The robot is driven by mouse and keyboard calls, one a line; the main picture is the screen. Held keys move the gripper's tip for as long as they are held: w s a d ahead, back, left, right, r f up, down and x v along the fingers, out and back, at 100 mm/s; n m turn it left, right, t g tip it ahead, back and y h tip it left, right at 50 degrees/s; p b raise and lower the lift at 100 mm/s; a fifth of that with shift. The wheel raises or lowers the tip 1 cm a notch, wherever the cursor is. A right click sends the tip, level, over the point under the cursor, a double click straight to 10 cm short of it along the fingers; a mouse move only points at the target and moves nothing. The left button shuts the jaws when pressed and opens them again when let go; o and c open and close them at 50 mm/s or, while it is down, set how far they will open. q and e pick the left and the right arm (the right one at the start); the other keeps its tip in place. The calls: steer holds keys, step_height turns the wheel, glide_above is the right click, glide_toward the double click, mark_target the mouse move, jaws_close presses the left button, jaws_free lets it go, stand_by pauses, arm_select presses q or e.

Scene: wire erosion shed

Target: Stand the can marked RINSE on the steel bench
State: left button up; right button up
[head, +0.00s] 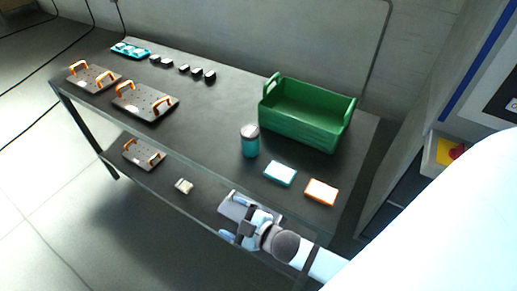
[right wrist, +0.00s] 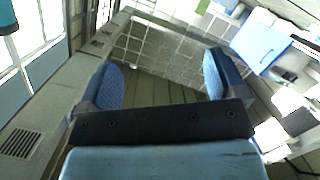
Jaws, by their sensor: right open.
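A teal can with a pale lid (head: 250,143) stands upright on the dark-topped bench (head: 205,120), just left of the green crate. I cannot read any marking on it. My right gripper (head: 243,227) is by the bench's front edge, in front of the can and apart from it. In the right wrist view its two blue fingers (right wrist: 162,78) are spread wide with nothing between them. My left gripper is in neither view.
The green crate (head: 300,135) stands at the back right. A blue-edged tile (head: 280,173) and an orange-edged tile (head: 321,191) lie in front of it. Plates with orange handles (head: 146,101) and small black blocks (head: 197,72) occupy the left. Bench top left of the can is clear.

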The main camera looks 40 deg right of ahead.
steer(key=s+d+f+m+g+h, duration=0.1)
steer(key=s+f+m+g, duration=0.3)
steer(key=s+f+m, duration=0.3)
steer(key=shift+s+d+h, duration=0.25)
steer(key=shift+s+h, duration=0.15)
steer(key=shift+s, duration=0.5)
